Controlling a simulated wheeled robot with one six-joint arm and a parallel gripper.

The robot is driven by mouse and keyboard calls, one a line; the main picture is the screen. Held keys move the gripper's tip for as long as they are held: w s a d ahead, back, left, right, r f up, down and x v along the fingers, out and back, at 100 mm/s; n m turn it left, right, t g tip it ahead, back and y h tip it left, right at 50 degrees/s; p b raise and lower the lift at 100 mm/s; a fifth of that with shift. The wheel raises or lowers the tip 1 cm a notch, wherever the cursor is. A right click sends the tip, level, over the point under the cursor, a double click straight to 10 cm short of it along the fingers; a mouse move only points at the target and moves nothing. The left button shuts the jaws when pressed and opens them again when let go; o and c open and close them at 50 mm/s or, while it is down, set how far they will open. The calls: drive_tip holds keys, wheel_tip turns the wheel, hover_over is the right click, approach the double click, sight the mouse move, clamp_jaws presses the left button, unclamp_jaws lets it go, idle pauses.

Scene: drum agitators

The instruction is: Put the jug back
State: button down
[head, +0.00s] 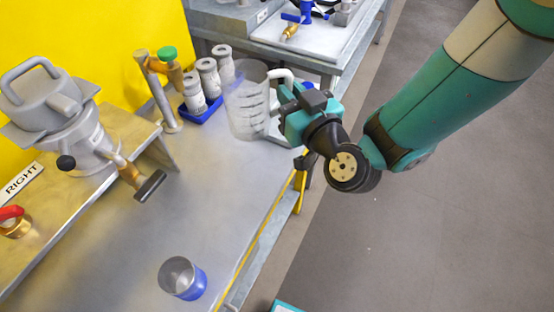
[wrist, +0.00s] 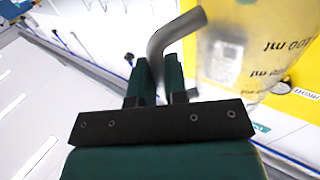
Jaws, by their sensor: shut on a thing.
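The jug (head: 246,103) is a clear, upright measuring jug with dark graduation marks. In the head view it is near the right edge of the grey table, in front of the bottles. My gripper (head: 288,98) is at its right side, shut on the jug's pale handle. In the wrist view the grey handle (wrist: 171,38) passes between my gripper's fingers (wrist: 158,85), and the jug's printed wall (wrist: 245,55) shows at the right. I cannot tell whether the jug's base touches the table.
Several capped grey bottles (head: 208,76) stand in a blue tray (head: 203,112) left of the jug. A pipe with a green knob (head: 167,53) rises beside them. A blue-and-grey cup (head: 182,278) stands at the front. A grey vessel with a valve (head: 85,140) is left. The table's middle (head: 205,185) is clear.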

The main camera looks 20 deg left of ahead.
wheel_tip(320, 180, down, 17)
drive_tip(key=b, duration=1.4)
drive_tip(key=shift+f, duration=0.15)
drive_tip(key=c, duration=1.1)
unclamp_jaws()
drive_tip(key=shift+c, duration=0.2)
drive_tip(key=shift+r, duration=0.2)
